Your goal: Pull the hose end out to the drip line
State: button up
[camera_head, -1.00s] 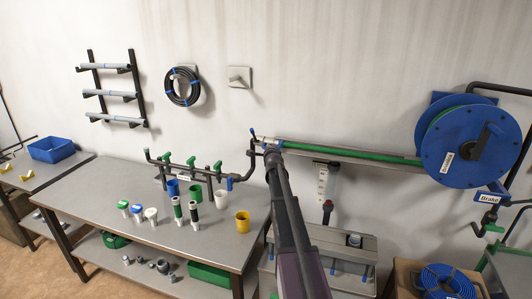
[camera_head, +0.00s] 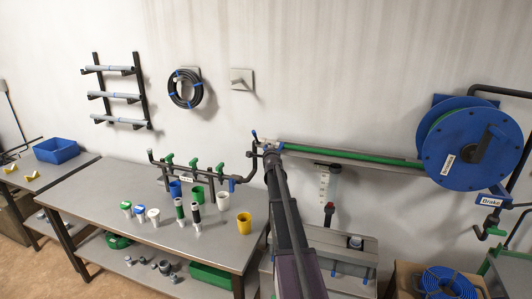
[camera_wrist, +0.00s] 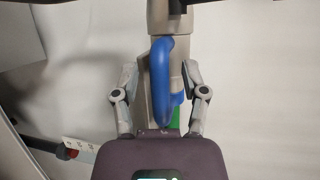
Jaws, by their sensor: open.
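The green hose (camera_head: 345,155) runs left from the blue reel (camera_head: 468,143) along a grey trough. Its left end is near the manifold (camera_head: 205,172) and is partly hidden by my gripper (camera_head: 269,149). In the wrist view, a blue loop (camera_wrist: 157,75) on a grey fitting (camera_wrist: 160,40) lies between the two fingers of my gripper (camera_wrist: 162,75). A short piece of green hose (camera_wrist: 175,117) shows below it. The fingers are open, one on each side, and I cannot tell whether either touches the fitting. The drip line is not clearly identifiable.
A workbench (camera_head: 80,204) with several cups and fittings stands left of my arm. A reel brake sign (camera_head: 490,200) is below the reel. A grey unit (camera_head: 345,262) stands beneath the trough. A coiled black hose (camera_head: 185,88) hangs on the wall.

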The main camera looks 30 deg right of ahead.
dwell(0.3)
jog(key=shift+a, duration=0.1)
jog(key=shift+w+a, duration=0.2)
jog(key=shift+a, duration=0.05)
jog(key=s+a+f+n+g+y, duration=0.2)
jog(key=s+a+f+n, duration=0.25)
jog(key=a, duration=0.55)
jog(key=s+a+f+n+g+y, duration=0.25)
jog(key=s+a+n, duration=0.2)
jog(key=a, duration=0.45)
jog(key=s+a+f+n+g+y, duration=0.1)
jog(key=s+a+f+n+g, duration=0.25)
jog(key=a, duration=0.65)
jog(key=s+a+f+n+g, duration=0.1)
jog(key=s+a+n, duration=0.3)
jog(key=s, duration=0.4)
jog(key=s+a+f+n+g+y, duration=0.1)
jog(key=s+a+f+n+g, duration=0.1)
jog(key=s+a, duration=0.5)
jog(key=s+a+f+n+g+y, duration=0.1)
jog(key=s+a+n+g, duration=0.2)
jog(key=s+a+n, duration=0.3)
jog(key=s, duration=0.5)
jog(key=shift+s+f, duration=0.25)
jog(key=shift+f, duration=0.15)
